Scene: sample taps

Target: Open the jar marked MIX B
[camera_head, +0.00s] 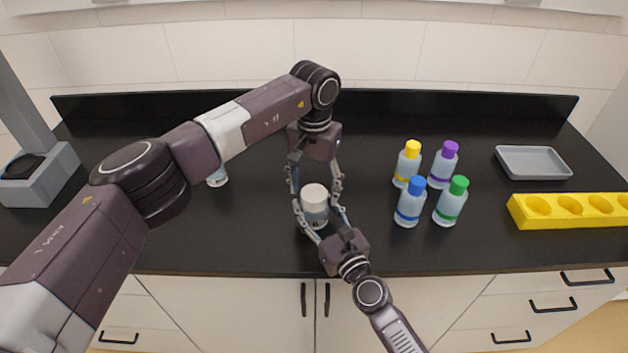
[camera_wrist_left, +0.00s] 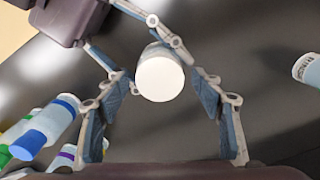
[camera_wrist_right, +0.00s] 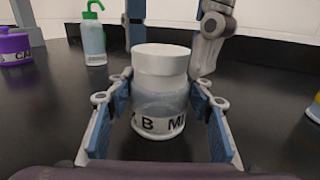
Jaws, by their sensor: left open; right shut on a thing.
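The jar (camera_head: 315,210), with a white lid (camera_wrist_right: 160,58), stands upright on the black worktop. Its label shows "B MI" in the right wrist view (camera_wrist_right: 158,124), matching MIX B. The lid is on the jar and also shows from above in the left wrist view (camera_wrist_left: 160,79). My right gripper (camera_head: 317,216) is shut on the jar's body from the front. My left gripper (camera_head: 315,188) is open over the jar, its fingers on either side near lid height and apart from the lid.
Several bottles with yellow, purple, blue (camera_head: 411,203) and green caps stand to the right. Beyond are a grey tray (camera_head: 533,162) and yellow rack (camera_head: 575,210). Another container (camera_head: 217,177) is partly behind my left arm. The right wrist view shows a purple-lidded jar (camera_wrist_right: 14,47) and green-topped wash bottle (camera_wrist_right: 94,42).

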